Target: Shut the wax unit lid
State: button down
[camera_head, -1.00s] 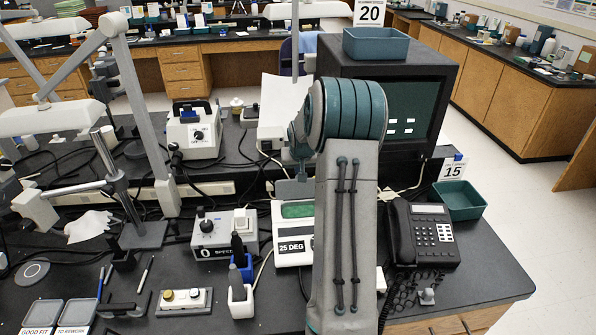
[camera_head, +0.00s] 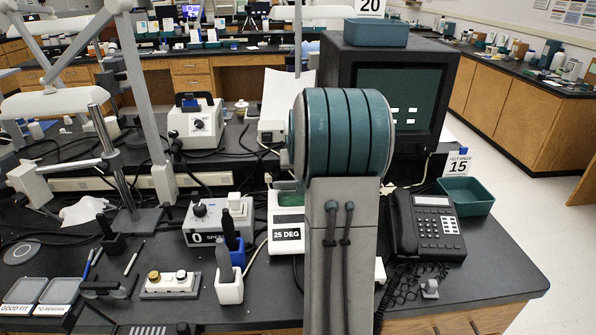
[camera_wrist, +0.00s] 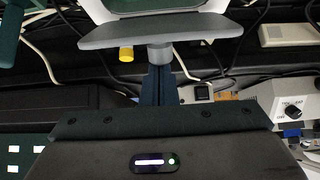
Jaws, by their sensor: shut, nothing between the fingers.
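The wax unit (camera_head: 286,234) is a white box marked "25 DEG" on the bench, partly behind my arm in the head view. Its green interior (camera_head: 290,198) shows, so the lid is open. In the wrist view the lid (camera_wrist: 120,36) is a grey slab with rounded ends, in front of the white unit body (camera_wrist: 92,8). A short grey stub sits at its middle. My gripper (camera_wrist: 161,72) shows in the wrist view as narrow dark blue fingers, shut and empty, close to this stub. Contact cannot be told. My arm hides the gripper in the head view.
A black phone (camera_head: 430,226) stands right of my arm, with a dark monitor (camera_head: 400,100) behind. A knob box (camera_head: 207,222) and a white holder with upright tools (camera_head: 229,289) stand to the left. Cables lie behind. The bench's front right is mostly clear.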

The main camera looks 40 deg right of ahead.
jog(key=shift+s+a+f+b, duration=0.35)
jog(key=shift+s+b, duration=0.15)
jog(key=shift+s, duration=0.05)
jog(key=shift+s+a+f+b, duration=0.3)
jog(key=shift+s+b, duration=0.15)
jog(key=shift+s, duration=0.05)
jog(key=shift+r, duration=0.15)
jog(key=shift+w+r+p, duration=0.1)
jog(key=shift+r+p, duration=0.2)
jog(key=shift+p, duration=0.05)
jog(key=r, duration=0.1)
jog(key=r+p, duration=0.1)
jog(key=w+r+p, duration=0.1)
jog(key=shift+d+r, duration=0.1)
jog(key=shift+d, duration=0.25)
jog(key=s+a+r+n+g+y+p, duration=0.2)
jog(key=s+a+n+p, duration=0.1)
jog(key=s+a, duration=1)
jog(key=s+a+r+n+g+y+p, duration=0.2)
jog(key=s+a+r+n+p, duration=0.1)
jog(key=s+a, duration=1)
jog(key=a, duration=0.5)
jog(key=shift+s+a, duration=0.3)
jog(key=shift+a, duration=0.1)
